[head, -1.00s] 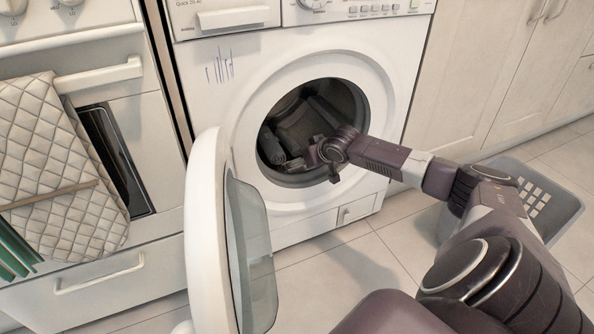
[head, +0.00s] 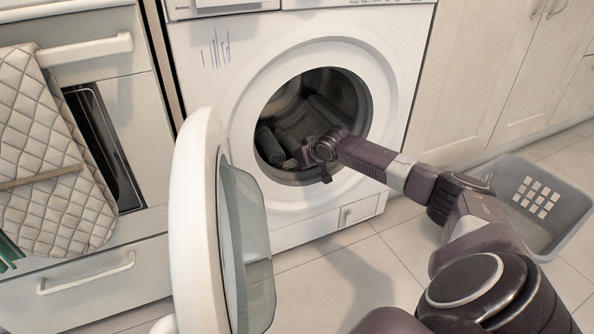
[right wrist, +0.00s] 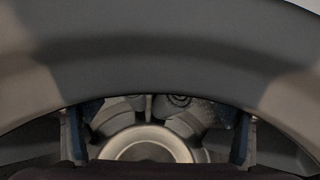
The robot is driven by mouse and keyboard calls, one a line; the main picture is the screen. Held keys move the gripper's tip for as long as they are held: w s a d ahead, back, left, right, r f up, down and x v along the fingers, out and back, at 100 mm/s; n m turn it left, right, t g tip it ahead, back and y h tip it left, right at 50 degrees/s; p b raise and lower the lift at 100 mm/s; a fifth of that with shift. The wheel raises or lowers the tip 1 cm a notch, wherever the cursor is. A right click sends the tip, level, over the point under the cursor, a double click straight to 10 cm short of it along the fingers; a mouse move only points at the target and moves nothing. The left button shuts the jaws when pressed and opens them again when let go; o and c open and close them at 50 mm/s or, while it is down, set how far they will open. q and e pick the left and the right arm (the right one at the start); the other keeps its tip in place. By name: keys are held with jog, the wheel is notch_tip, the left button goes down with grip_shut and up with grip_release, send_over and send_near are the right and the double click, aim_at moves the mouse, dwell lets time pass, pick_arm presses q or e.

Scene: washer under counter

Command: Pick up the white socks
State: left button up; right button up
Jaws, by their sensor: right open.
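I cannot make out the white socks in either view. The white washing machine (head: 222,75) has its round door (head: 194,225) swung open to the left. My right gripper (head: 297,158) is at the mouth of the dark drum (head: 322,112), with my arm coming in from the right and hiding part of the opening. In the right wrist view my right gripper (right wrist: 158,137) is open, its two blue-edged fingers apart with nothing seen between them. Behind them is the drum's round metal back (right wrist: 148,145). My left gripper is out of view.
A grey laundry basket (head: 560,205) stands on the tiled floor at the right, partly behind my arm. An oven with a quilted cloth (head: 45,150) is at the left. The drum rim (right wrist: 160,70) arches close above my right gripper in the wrist view.

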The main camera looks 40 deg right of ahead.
jog(key=c, duration=1.2)
jog(key=shift+c, duration=0.2)
jog(key=shift+r, duration=0.15)
